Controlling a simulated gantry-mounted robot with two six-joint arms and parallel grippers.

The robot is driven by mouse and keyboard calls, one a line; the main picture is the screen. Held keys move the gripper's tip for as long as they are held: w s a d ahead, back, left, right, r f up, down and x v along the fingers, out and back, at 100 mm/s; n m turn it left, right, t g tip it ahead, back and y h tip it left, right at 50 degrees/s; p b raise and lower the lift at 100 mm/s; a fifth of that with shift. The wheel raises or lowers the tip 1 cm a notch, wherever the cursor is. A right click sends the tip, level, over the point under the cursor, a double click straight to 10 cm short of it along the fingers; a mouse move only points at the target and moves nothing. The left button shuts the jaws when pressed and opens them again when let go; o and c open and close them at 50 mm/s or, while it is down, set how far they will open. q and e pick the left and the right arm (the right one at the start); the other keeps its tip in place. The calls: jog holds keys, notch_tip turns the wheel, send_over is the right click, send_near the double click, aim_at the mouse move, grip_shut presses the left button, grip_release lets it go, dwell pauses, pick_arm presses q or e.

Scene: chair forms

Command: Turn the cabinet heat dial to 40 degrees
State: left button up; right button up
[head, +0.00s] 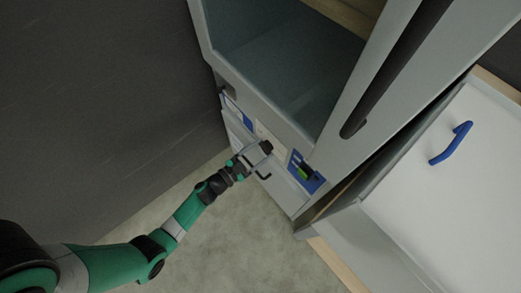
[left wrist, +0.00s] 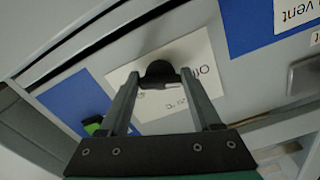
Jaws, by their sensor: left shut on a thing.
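The cabinet (head: 258,92) is grey with a control panel along its lower front. The heat dial is a small black knob (left wrist: 160,72) on a white label plate (left wrist: 205,62) with printed marks that I cannot read fully. My left gripper (head: 262,150) reaches the panel from the lower left in the head view. In the left wrist view my left gripper (left wrist: 160,80) has its two fingers on either side of the black knob and is shut on it. The knob's pointer and exact setting are not clear. My right gripper is not in view.
A blue panel with a green switch (head: 302,172) sits right of the dial. A blue plate with a "vent" label (left wrist: 294,12) lies on the other side. A white unit with a blue handle (head: 451,143) stands at right.

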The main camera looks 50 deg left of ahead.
pick_arm(q)
jog(key=shift+r+m+b, duration=0.2)
jog(key=shift+m+b, duration=0.4)
jog(key=shift+m, duration=4.05)
jog(key=shift+r+m+b, duration=0.15)
jog(key=shift+m+b, duration=0.4)
jog(key=shift+m, duration=4.05)
jog(key=shift+r+m+b, duration=0.2)
jog(key=shift+m+b, duration=0.4)
jog(key=shift+m, duration=4.05)
jog(key=o, duration=1.4)
